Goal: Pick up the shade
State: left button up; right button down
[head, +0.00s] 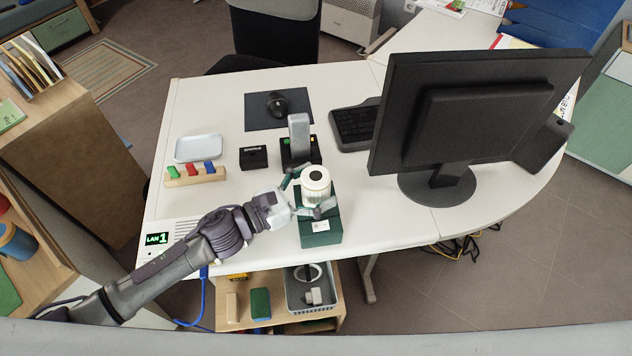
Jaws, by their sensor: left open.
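The shade (315,181) is a cream-white ribbed cylinder with a round top and a small dark hole in its middle. It stands upright on a dark green box (321,235) with a white label, near the front edge of the desk. My left gripper (312,194) reaches in from the left, with one finger on the far side of the shade and the other on its near side. The fingers are open around it, and I cannot tell whether they touch it. The shade's lower part is partly hidden by the near finger. My right gripper is out of view.
A grey upright device on a black base (299,136) stands just behind the shade. A small black box (253,157), a wooden block with coloured pieces (194,176) and a white tray (198,148) lie left. A large monitor (470,110) stands right. Clear desk lies between.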

pick_arm(q)
jog(key=shift+c, duration=0.5)
jog(key=c, duration=1.2)
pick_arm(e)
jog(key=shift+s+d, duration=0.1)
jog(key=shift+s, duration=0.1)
pick_arm(q)
jog(key=shift+r, duration=0.1)
